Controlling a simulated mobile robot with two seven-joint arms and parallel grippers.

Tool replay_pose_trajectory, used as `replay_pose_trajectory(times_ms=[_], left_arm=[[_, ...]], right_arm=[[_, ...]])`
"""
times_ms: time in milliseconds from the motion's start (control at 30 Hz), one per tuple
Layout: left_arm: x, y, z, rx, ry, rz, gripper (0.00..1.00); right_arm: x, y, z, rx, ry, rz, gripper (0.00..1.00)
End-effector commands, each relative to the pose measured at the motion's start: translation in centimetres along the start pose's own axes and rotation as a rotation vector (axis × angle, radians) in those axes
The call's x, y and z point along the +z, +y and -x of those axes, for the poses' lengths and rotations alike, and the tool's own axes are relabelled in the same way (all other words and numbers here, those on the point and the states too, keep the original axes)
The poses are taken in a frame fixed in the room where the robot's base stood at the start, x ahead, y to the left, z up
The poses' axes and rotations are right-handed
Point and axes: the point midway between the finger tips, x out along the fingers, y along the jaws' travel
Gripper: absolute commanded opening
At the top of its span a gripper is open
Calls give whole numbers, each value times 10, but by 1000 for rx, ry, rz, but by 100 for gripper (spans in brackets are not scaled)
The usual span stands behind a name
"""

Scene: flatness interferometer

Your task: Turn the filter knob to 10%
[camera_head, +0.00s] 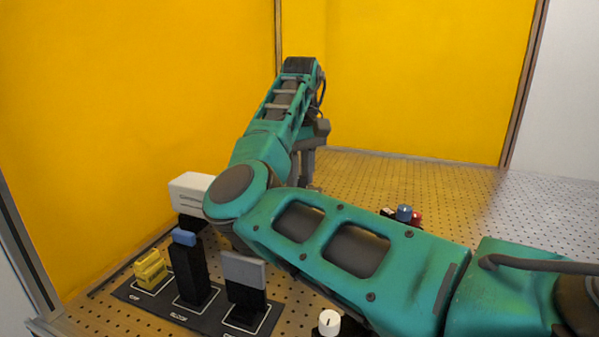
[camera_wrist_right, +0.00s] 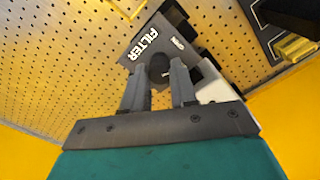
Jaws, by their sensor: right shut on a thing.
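In the right wrist view, a dark panel marked FILTER (camera_wrist_right: 135,52) stands on the perforated table. Its dark round filter knob (camera_wrist_right: 158,68) sits between the two fingers of my right gripper (camera_wrist_right: 159,85), which is shut on it. The knob's pointer and any percent marks cannot be read. In the head view my right gripper (camera_head: 307,172) reaches down to the table behind my own arm, and the filter panel and knob are hidden there. My left gripper is not in view.
A dark mat (camera_head: 150,310) at the front left carries a yellow piece (camera_head: 150,269), a blue-topped black block (camera_head: 190,270) and a grey-topped piece (camera_head: 243,270). A white unit (camera_head: 188,192) stands behind. A white knob (camera_head: 329,322) and a blue knob (camera_head: 404,212) flank my arm.

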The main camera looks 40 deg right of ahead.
Motion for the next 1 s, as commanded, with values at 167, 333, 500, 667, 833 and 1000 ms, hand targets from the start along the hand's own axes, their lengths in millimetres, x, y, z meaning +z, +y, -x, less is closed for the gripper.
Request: replay_pose_trajectory(times_ms=[167, 333, 500, 667, 833, 1000], left_arm=[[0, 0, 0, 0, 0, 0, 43], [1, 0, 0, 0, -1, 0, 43], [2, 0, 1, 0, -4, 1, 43], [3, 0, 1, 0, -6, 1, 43], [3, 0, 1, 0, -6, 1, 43], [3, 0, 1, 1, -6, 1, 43]], right_arm=[[0, 0, 1, 0, 5, -169, 0], [0, 0, 1, 0, 7, -330, 0], [0, 0, 1, 1, 10, -491, 0], [0, 0, 0, 1, 13, -643, 0], [0, 0, 0, 1, 15, -805, 0], [0, 0, 0, 1, 18, -966, 0]])
